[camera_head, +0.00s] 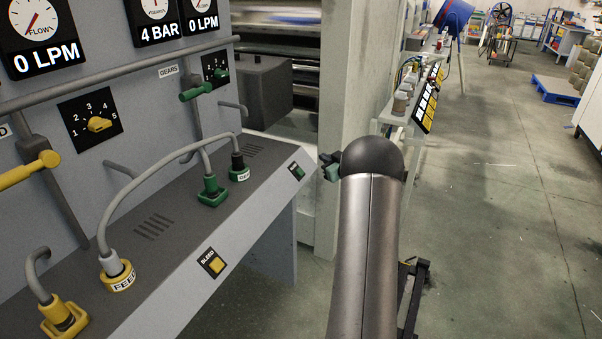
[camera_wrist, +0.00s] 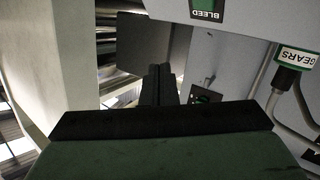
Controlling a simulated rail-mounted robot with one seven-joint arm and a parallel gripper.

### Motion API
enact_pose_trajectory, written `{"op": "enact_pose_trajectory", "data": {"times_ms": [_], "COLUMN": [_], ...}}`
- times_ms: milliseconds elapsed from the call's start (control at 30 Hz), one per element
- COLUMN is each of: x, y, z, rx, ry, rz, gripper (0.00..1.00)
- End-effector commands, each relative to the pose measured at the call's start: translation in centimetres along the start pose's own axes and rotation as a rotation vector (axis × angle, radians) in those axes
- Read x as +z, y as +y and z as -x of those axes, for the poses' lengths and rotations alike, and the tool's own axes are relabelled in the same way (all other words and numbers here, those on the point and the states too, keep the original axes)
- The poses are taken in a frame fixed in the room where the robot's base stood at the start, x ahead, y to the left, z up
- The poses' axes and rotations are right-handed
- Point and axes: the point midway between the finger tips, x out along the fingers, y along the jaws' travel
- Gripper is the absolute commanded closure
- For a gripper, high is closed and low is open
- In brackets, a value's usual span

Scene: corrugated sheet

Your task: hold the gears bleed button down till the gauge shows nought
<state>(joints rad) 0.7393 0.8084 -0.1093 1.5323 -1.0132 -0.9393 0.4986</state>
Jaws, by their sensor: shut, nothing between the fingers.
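The gears gauge (camera_head: 155,10), at the top of the grey panel in the head view, reads 4 BAR. The green gears bleed button (camera_head: 297,172) is on the front edge of the sloping shelf, at its right end. In the wrist view, the black BLEED plate (camera_wrist: 207,14) is at the top edge, and its button is partly cut off. My gripper (camera_head: 326,162) is shut and empty, just right of the button in the head view, apart from it. In the wrist view, the closed fingertips (camera_wrist: 158,70) lie below and left of the plate.
A yellow bleed button (camera_head: 214,263) is farther left on the same edge. A green gears plug (camera_head: 238,168) with a grey hose and a yellow feed plug (camera_head: 118,275) stand on the shelf. A pale post (camera_head: 355,90) rises behind my gripper. Open floor lies right.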

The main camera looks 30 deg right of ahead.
Motion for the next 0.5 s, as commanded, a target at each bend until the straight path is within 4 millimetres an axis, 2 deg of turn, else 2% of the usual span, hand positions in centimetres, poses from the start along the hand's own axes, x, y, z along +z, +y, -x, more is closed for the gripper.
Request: {"op": "enact_pose_trajectory", "data": {"times_ms": [167,500], "x": [1.0,3.4], "y": [-0.8,-3.2], "z": [-1.0,-4.3], "rx": [-0.001,-0.002], "ry": [0.000,0.001], "rz": [0.000,-0.002], "gripper": [1.00,1.00]}}
